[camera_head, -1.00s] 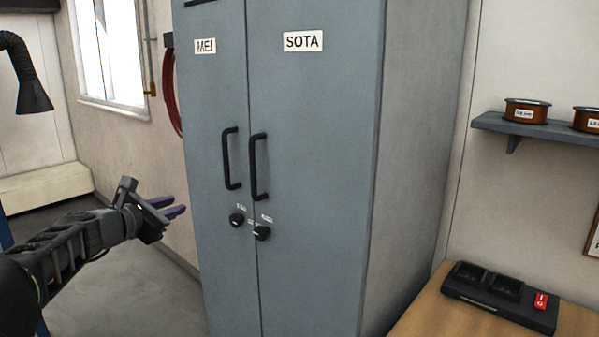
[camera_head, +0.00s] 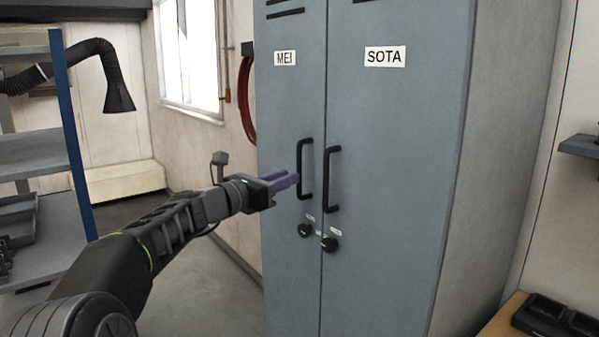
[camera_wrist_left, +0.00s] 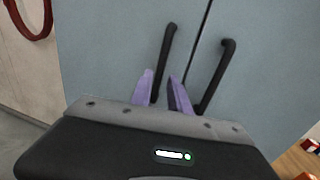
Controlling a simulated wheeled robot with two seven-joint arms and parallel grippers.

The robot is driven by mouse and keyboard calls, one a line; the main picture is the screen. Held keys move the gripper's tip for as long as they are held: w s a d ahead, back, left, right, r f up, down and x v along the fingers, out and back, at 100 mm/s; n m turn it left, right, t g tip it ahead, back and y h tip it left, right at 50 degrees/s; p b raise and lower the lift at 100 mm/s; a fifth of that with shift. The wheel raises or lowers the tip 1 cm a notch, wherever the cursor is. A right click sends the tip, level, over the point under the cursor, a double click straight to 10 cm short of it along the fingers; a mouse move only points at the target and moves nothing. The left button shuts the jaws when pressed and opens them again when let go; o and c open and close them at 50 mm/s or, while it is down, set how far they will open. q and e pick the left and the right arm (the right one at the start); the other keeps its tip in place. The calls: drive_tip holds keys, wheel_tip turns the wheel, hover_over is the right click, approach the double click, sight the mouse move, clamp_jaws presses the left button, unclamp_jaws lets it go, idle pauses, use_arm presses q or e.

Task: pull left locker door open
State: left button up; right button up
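The left locker door (camera_head: 285,110) is grey-blue, labelled MEI, and looks closed level with the right door. Its black bar handle (camera_head: 300,155) stands upright beside the centre seam; it also shows in the left wrist view (camera_wrist_left: 165,52). My left gripper (camera_head: 296,180) is at this handle, its purple fingers pointing toward the door. In the left wrist view its fingers (camera_wrist_left: 161,76) are apart, with the handle's lower part showing between them. I cannot tell whether they touch the bar. A dark knob (camera_head: 305,230) sits below the handle. My right gripper is not in view.
The right door (camera_head: 395,130), labelled SOTA, has its own handle (camera_head: 328,180) close beside the left one. A shelf rack (camera_head: 40,170) stands at the left. A red hose (camera_head: 246,105) hangs on the wall left of the locker. A bench corner (camera_head: 505,318) is at lower right.

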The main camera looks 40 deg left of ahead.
sight(299, 193)
use_arm(q)
drive_tip(key=w, duration=0.1)
drive_tip(key=w+p, duration=0.1)
drive_tip(key=w, duration=0.3)
drive_tip(key=shift+w+d, duration=0.2)
drive_tip(key=shift+d, duration=0.05)
clamp_jaws()
idle(1.2)
